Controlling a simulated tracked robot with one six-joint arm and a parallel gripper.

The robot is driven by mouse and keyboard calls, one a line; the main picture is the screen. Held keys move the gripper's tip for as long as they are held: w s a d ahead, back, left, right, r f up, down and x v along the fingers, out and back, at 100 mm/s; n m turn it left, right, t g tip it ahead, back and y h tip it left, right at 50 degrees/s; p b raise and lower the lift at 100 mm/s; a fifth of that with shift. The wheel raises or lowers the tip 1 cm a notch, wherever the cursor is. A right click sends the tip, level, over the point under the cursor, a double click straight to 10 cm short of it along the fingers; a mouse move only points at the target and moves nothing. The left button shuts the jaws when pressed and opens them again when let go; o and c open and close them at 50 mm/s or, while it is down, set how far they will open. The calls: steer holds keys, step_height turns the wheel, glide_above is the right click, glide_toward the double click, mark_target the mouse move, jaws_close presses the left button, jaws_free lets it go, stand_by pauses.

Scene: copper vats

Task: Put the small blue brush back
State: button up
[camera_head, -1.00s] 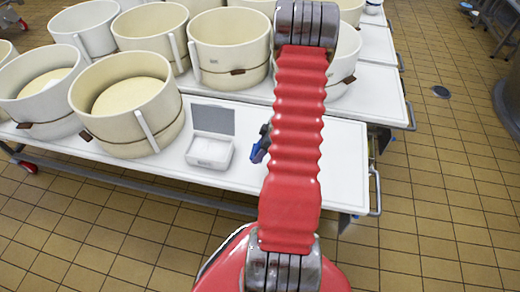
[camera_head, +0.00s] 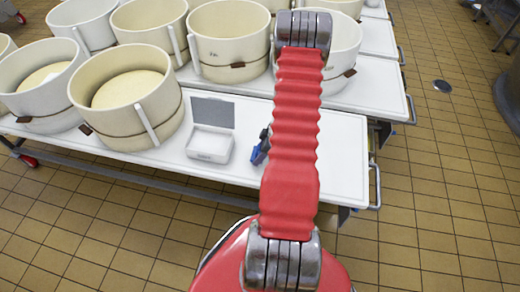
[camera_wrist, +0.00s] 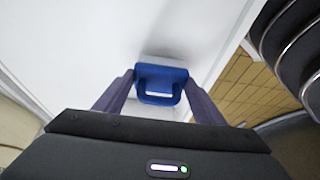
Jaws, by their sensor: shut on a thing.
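The small blue brush (camera_wrist: 160,84) is between the fingers of my gripper (camera_wrist: 160,90) in the wrist view. The gripper is shut on it. The brush has a blue body with a slot-like opening, and a pale grey-white part shows at its far side. The white surface is behind it; I cannot tell whether the brush touches it. In the head view the blue brush (camera_head: 259,155) shows just left of my red arm, over the white table (camera_head: 340,150). Most of my gripper is hidden behind the arm there.
An open white box (camera_head: 208,145) with a grey lid raised at the back stands on the table, left of the brush. Several large cream vats (camera_head: 125,100) stand on the tables at left and behind. The table's right end, with a metal rail (camera_head: 376,187), is clear.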

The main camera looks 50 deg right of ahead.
steer(key=shift+f, duration=0.8)
stand_by(0.6)
steer(key=o, duration=1.3)
steer(key=shift+c, duration=0.2)
steer(key=shift+r, duration=0.1)
steer(key=v, duration=1.3)
steer(key=shift+r, duration=0.25)
steer(key=shift+s+d, duration=0.1)
steer(key=shift+s, duration=0.05)
